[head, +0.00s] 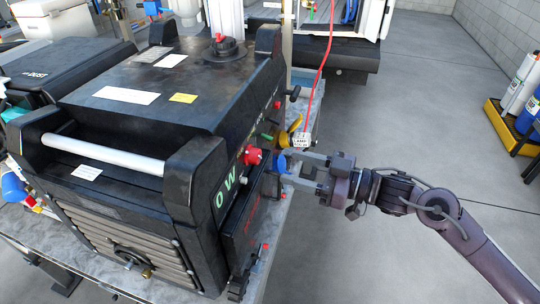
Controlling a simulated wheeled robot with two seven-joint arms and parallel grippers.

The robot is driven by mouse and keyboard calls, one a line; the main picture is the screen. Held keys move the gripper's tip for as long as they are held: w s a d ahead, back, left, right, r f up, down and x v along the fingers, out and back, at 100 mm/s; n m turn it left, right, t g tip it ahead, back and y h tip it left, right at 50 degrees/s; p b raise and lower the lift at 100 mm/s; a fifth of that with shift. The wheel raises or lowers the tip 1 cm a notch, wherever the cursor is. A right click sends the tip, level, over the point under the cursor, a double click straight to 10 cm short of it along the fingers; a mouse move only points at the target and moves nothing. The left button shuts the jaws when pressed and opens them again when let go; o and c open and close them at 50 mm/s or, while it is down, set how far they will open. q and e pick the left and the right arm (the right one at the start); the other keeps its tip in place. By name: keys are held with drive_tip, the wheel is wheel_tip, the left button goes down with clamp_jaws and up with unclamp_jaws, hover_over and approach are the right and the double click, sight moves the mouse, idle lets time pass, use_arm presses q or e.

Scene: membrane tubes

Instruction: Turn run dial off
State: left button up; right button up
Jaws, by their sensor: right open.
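A black machine (160,85) stands on a grey bench, with its control side facing right. On that side are a red knob (251,155), a blue round part (281,163) and a yellow handle (291,129) with a white tag. I cannot read which of them is the run dial. My right gripper (288,170) comes in from the right, open, with its two fingers at the blue part. I cannot tell whether the fingers touch it; the panel face is seen edge-on and partly hidden. My left gripper is out of view.
A red cord (322,65) hangs down to the white tag (301,140) just above the right gripper. A small red part (265,246) sticks out low on the machine's side. The grey floor (430,90) to the right is clear up to a yellow tray (497,122) with bottles.

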sight(260, 158)
drive_tip(key=p+x, duration=0.2)
drive_tip(key=x, duration=0.4)
drive_tip(key=shift+r, duration=0.2)
drive_tip(key=shift+w+a+f, duration=0.1)
drive_tip(key=shift+w+a, duration=0.2)
drive_tip(key=shift+a, duration=0.3)
drive_tip(key=shift+a+f, duration=0.1)
drive_tip(key=shift+a, duration=0.1)
drive_tip(key=shift+d, duration=0.1)
drive_tip(key=c, duration=1)
drive_tip(key=shift+o, duration=0.2)
drive_tip(key=shift+f+n+b, duration=0.2)
drive_tip(key=shift+n+b, duration=0.3)
drive_tip(key=shift+b, duration=0.25)
use_arm(q)
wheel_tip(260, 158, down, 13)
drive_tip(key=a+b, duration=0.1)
drive_tip(key=b, duration=1.2)
drive_tip(key=shift+b, duration=0.3)
use_arm(e)
drive_tip(key=shift+n+y, duration=0.6)
drive_tip(key=shift+n, duration=5.2)
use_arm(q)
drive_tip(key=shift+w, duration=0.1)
use_arm(e)
drive_tip(key=shift+w, duration=0.1)
